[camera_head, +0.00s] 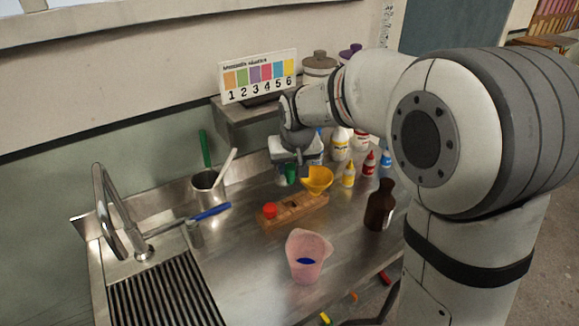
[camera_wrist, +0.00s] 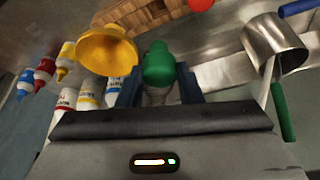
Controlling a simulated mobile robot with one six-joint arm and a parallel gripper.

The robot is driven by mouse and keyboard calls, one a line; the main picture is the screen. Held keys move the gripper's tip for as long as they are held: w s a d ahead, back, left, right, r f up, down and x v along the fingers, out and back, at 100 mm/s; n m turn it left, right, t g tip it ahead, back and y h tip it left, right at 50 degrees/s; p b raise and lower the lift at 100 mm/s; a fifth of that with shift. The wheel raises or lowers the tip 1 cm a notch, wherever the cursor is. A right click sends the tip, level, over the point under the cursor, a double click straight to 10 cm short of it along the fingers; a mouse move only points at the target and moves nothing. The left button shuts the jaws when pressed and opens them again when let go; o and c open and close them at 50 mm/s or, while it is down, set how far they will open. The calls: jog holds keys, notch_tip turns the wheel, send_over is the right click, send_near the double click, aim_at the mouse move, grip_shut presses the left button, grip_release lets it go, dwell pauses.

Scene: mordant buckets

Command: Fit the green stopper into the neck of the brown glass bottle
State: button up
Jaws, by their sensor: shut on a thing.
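The green stopper (camera_head: 291,170) is held at my gripper (camera_head: 291,165), above the back of the steel counter. In the wrist view the stopper (camera_wrist: 158,62) sits between the two dark fingers of my gripper (camera_wrist: 158,90), which is shut on it. The brown glass bottle (camera_head: 380,208) stands upright on the counter, to the right of and nearer than my gripper, well apart from it. The bottle does not show in the wrist view. I cannot make out the opening of its neck.
A yellow funnel (camera_head: 318,178) is close beside the stopper. A wooden rack (camera_head: 300,212) holds a red stopper (camera_head: 269,210). A pink beaker (camera_head: 306,262) stands in front. Several small paint bottles (camera_head: 349,174) stand behind. A steel pot (camera_head: 205,185) and sink are left.

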aim_at(291, 168)
jog(key=shift+r+p, duration=1.35)
jog(key=shift+r, duration=0.9)
jog(key=shift+f, duration=0.1)
